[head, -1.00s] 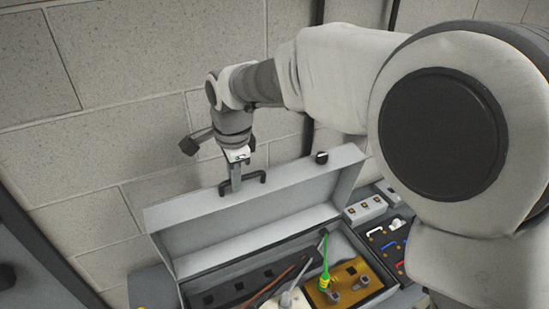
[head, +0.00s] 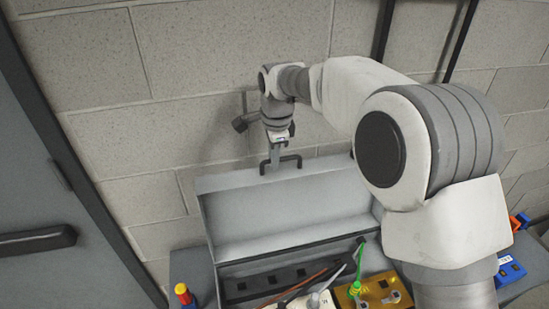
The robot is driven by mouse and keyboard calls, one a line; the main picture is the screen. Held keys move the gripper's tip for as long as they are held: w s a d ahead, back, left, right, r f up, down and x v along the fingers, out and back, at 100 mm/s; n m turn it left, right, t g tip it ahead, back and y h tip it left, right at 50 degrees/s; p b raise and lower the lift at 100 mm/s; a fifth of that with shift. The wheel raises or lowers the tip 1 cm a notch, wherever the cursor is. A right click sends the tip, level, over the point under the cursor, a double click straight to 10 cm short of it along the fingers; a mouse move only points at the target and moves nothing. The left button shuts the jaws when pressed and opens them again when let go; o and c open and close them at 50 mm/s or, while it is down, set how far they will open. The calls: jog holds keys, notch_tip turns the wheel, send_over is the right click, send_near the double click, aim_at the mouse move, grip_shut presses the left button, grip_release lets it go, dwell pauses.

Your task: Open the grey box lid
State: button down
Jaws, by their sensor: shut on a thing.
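The grey box lid (head: 285,205) stands raised and roughly upright behind the box, against the block wall side. A dark handle (head: 291,160) sits on the lid's upper edge. My gripper (head: 272,163) points down at this handle from above and is shut on it at its left part. The fingertips are small in the picture and partly merge with the handle. The grey box's dark interior (head: 243,288) is exposed below the lid.
A red and yellow knob (head: 183,293) is left of the box. A blue piece (head: 509,270) lies at right. A grey door with a dark handle (head: 38,241) is at far left.

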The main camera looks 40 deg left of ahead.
jog(key=shift+w+a+r, duration=0.15)
jog(key=shift+w+a, duration=0.1)
jog(key=shift+w, duration=0.15)
jog(key=c, duration=1.1)
grip_release()
jog(key=shift+w+a, duration=0.1)
jog(key=shift+o, duration=1.2)
jog(key=shift+w+a+f, duration=0.15)
jog(key=shift+f, duration=0.1)
notch_tip(320, 180, up, 17)
jog(key=s+d+b, duration=0.1)
jog(key=s+d, duration=0.1)
jog(key=shift+s+d, duration=0.2)
jog(key=shift+d, duration=0.2)
